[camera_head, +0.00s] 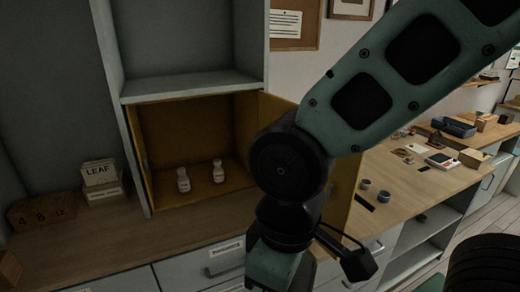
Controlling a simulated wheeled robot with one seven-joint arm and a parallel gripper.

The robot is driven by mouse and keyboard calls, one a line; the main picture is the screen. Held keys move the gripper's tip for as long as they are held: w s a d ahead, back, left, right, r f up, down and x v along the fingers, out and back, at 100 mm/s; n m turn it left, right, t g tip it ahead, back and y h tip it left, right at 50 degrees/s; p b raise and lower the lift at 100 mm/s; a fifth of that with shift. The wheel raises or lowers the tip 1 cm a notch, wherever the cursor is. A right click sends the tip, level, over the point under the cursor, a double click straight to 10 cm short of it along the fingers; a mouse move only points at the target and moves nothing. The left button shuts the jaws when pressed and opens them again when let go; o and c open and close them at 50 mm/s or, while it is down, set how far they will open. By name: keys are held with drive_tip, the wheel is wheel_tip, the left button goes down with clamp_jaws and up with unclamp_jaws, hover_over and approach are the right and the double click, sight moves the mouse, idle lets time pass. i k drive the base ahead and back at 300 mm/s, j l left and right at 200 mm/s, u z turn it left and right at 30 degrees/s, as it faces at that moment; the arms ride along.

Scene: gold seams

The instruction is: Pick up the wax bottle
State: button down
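Two small pale bottles stand upright, side by side, inside an open cupboard with a yellow interior. The left bottle (183,180) is a little nearer the front than the right bottle (218,171). Both carry small labels that are too small to read, so I cannot tell which is the wax bottle. My arm comes in from the upper right and bends down in front of the cupboard's right side. The fingers of my gripper are not visible; the arm runs out at the bottom edge.
The cupboard (138,165) opens onto a wooden counter (130,230) with drawers below. Its open door (340,205) is partly behind my arm. A box marked LEAF (100,172) and a brown number block (42,208) stand left. A bench with small items (400,185) is right.

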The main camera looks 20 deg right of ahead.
sight(219, 171)
drive_tip(key=k+l+u, duration=0.15)
drive_tip(key=l, duration=0.3)
drive_tip(key=l+u, duration=0.15)
drive_tip(key=l, duration=0.35)
drive_tip(key=k+l+u, duration=0.15)
drive_tip(key=l, duration=0.25)
drive_tip(key=k+l+u, duration=0.1)
drive_tip(key=k+l, duration=0.15)
drive_tip(key=l, duration=0.2)
drive_tip(key=k+l+u, duration=0.15)
drive_tip(key=l, duration=0.25)
drive_tip(key=k+l+u, duration=0.15)
drive_tip(key=l, duration=0.25)
drive_tip(key=k+l+u, duration=0.15)
drive_tip(key=k+l, duration=0.15)
drive_tip(key=i+j+z, duration=0.1)
drive_tip(key=i+j, duration=0.15)
drive_tip(key=i+j+z, duration=0.1)
drive_tip(key=j, duration=0.35)
drive_tip(key=i+j+z, duration=0.1)
drive_tip(key=i+j, duration=0.25)
drive_tip(key=i+j+z, duration=0.1)
drive_tip(key=j, duration=0.3)
drive_tip(key=i+j+z, duration=0.1)
drive_tip(key=i+j, duration=0.15)
drive_tip(key=j, duration=0.15)
